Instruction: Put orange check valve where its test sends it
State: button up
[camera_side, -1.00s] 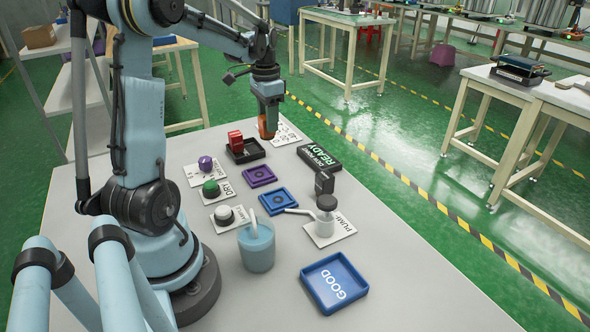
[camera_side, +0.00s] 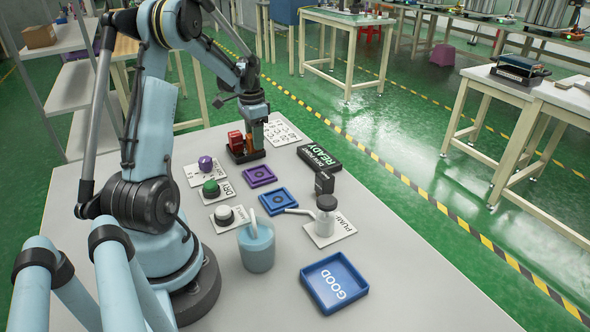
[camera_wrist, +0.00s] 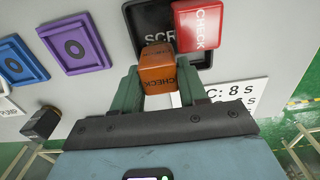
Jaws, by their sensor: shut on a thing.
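The orange check valve (camera_wrist: 157,72) is a small block marked CHECK, held between the fingers of my gripper (camera_wrist: 160,82) in the wrist view. In the side view my gripper (camera_side: 250,142) points down at the right part of the black tray (camera_side: 236,159), whose lettering starts "SCR". The tray also shows in the wrist view (camera_wrist: 148,30), partly hidden by the blocks. A red block (camera_side: 234,139) marked CHECK stands in the tray, left of the orange valve; it shows in the wrist view (camera_wrist: 197,27) too. I cannot tell whether the orange valve touches the tray floor.
A purple tray (camera_side: 248,178), a blue tray (camera_side: 267,199) and a blue GOOD tray (camera_side: 317,305) lie nearer the camera.

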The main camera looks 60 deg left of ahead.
jog(key=shift+f, duration=0.15)
jog(key=o, duration=1.2)
notch_tip(320, 180, up, 12)
jog(key=w+d+r+t+y, duration=0.1)
jog(key=w+d, duration=0.1)
jog(key=d, duration=0.7)
jog(key=w+d+r+t, duration=0.2)
jog(key=d, duration=0.6)
jog(key=s+d+f+t, duration=0.1)
jog(key=d, duration=0.4)
jog(key=s+d+f+t, duration=0.1)
jog(key=s+d, duration=0.1)
jog(key=d, duration=0.4)
jog(key=s+d+f+t+h, duration=0.1)
jog(key=d+f+t, duration=0.1)
jog(key=d, duration=0.3)
jog(key=shift+s+d, duration=0.3)
